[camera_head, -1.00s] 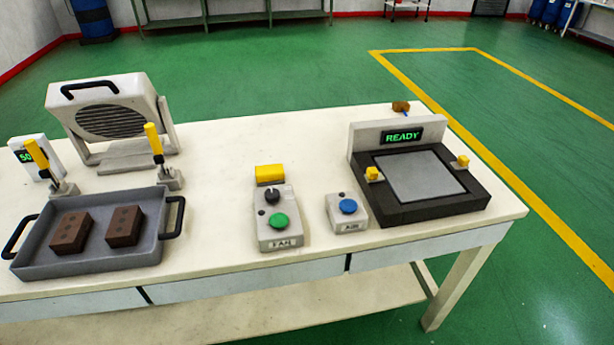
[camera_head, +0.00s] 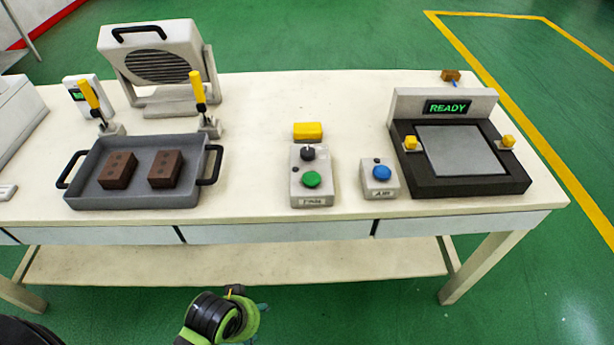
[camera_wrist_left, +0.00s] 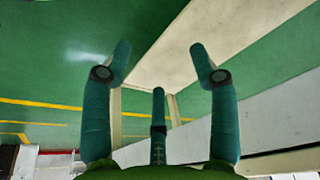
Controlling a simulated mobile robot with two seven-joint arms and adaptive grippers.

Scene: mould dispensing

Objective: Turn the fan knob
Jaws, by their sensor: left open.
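The fan control box (camera_head: 298,192) stands near the table's front edge, with a black knob (camera_head: 308,153) above a green button (camera_head: 312,179) and a FAN label on its front. My left gripper (camera_wrist_left: 158,58) is open and empty in the left wrist view, its teal fingers spread wide. In the head view the left arm's black and green wrist shows at the bottom, in front of the table and well short of the box; the gripper's fingers are mostly hidden there. The fan (camera_head: 155,67) stands at the back left. My right gripper is not in view.
A yellow block (camera_head: 308,130) sits just behind the fan box. The blue-button AIR box (camera_head: 380,190) and a dark station reading READY (camera_head: 460,184) stand to the right. A grey tray (camera_head: 130,202) with two brown blocks and two yellow-handled clamps are at left.

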